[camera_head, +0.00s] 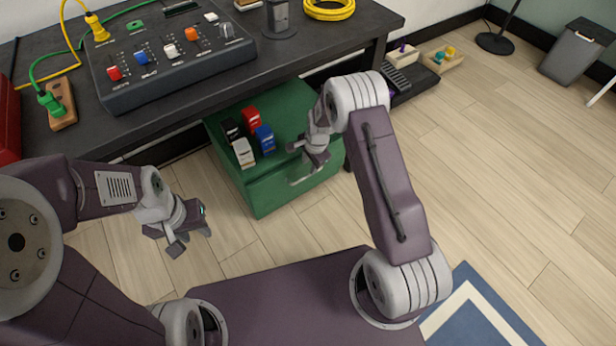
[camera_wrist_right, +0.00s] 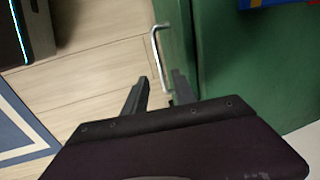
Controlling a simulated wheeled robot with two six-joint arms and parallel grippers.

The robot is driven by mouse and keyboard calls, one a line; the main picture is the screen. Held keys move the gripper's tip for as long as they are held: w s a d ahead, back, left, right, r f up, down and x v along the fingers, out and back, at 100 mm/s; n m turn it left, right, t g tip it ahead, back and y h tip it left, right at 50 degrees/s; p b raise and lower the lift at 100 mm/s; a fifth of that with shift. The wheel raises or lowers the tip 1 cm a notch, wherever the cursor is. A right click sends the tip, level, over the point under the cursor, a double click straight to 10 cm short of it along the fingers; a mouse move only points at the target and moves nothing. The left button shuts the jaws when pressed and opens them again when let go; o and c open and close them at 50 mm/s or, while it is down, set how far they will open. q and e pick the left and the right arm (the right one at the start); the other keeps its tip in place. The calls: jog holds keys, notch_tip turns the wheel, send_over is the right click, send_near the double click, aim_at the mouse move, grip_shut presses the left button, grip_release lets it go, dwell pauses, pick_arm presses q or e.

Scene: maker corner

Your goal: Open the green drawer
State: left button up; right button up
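The green drawer (camera_head: 268,196) is the front of a low green cabinet under the dark table. I see no clear gap around its front. Its pale metal handle (camera_head: 304,179) shows at the front, and also in the right wrist view (camera_wrist_right: 154,52). My right gripper (camera_head: 304,152) is just above and beside the handle. In the right wrist view its fingers (camera_wrist_right: 160,92) are apart, with the handle's near end between them; I cannot tell if they touch it. My left gripper (camera_head: 190,243) is open and empty above the floor, left of the cabinet.
Red, blue, black and white small boxes (camera_head: 243,153) stand on the cabinet top. The table (camera_head: 300,58) overhead holds a control panel (camera_head: 170,55) and a yellow cable coil (camera_head: 329,8). The wooden floor (camera_head: 500,180) to the right is clear. A blue rug (camera_head: 475,310) lies near my base.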

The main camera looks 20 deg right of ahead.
aim_at(307, 176)
jog(key=f+b, duration=0.1)
jog(key=f, duration=0.1)
jog(key=w+f+b, duration=0.1)
jog(key=f, duration=0.1)
jog(key=f+b, duration=0.2)
jog(key=f, duration=0.1)
jog(key=shift+w+a+f, duration=0.1)
jog(key=shift+w+a, duration=0.05)
jog(key=shift+a, duration=0.1)
grip_shut()
dwell(1.0)
